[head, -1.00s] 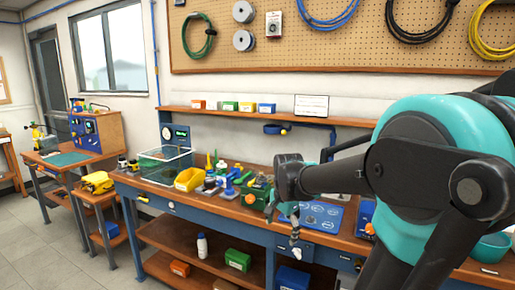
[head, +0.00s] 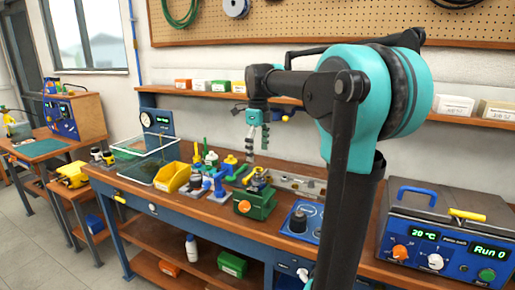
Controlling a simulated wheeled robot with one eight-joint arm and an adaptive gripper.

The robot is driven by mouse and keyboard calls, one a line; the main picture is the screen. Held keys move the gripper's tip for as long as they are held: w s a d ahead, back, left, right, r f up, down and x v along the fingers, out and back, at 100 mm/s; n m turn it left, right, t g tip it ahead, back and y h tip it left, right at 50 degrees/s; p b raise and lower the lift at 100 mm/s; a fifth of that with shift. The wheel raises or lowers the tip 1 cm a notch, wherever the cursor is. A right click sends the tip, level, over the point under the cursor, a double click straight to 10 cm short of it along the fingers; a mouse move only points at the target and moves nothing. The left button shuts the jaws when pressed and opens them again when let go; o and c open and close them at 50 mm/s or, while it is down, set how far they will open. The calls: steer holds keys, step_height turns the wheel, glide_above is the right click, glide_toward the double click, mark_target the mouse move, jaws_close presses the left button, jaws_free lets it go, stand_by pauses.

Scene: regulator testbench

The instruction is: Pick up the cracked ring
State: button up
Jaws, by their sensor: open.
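I cannot make out a cracked ring in the head view; small parts on the bench are too small to tell apart or are hidden. My gripper (head: 257,150) is open and points down above the back of the workbench (head: 222,213). I see nothing between its fingers. Below it stand a green vise (head: 256,204) with an orange knob and several small blue, green and yellow fixtures (head: 208,172). A blue panel (head: 313,212) with a black cylinder (head: 298,221) lies right of the vise, partly hidden by my arm.
A yellow bin (head: 172,177) and a clear tray (head: 146,142) are at the bench's left. A control box (head: 445,235) reading "Run 0" stands at the right. A shelf (head: 190,92) with small boxes runs behind the bench, close to my arm.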

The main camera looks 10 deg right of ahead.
mark_target(258, 172)
steer(key=shift+f, duration=4.5)
steer(key=shift+c, duration=0.4)
steer(key=c, duration=1.4)
steer(key=o, duration=1.5)
steer(key=shift+r, duration=0.25)
steer(key=shift+c, duration=0.7)
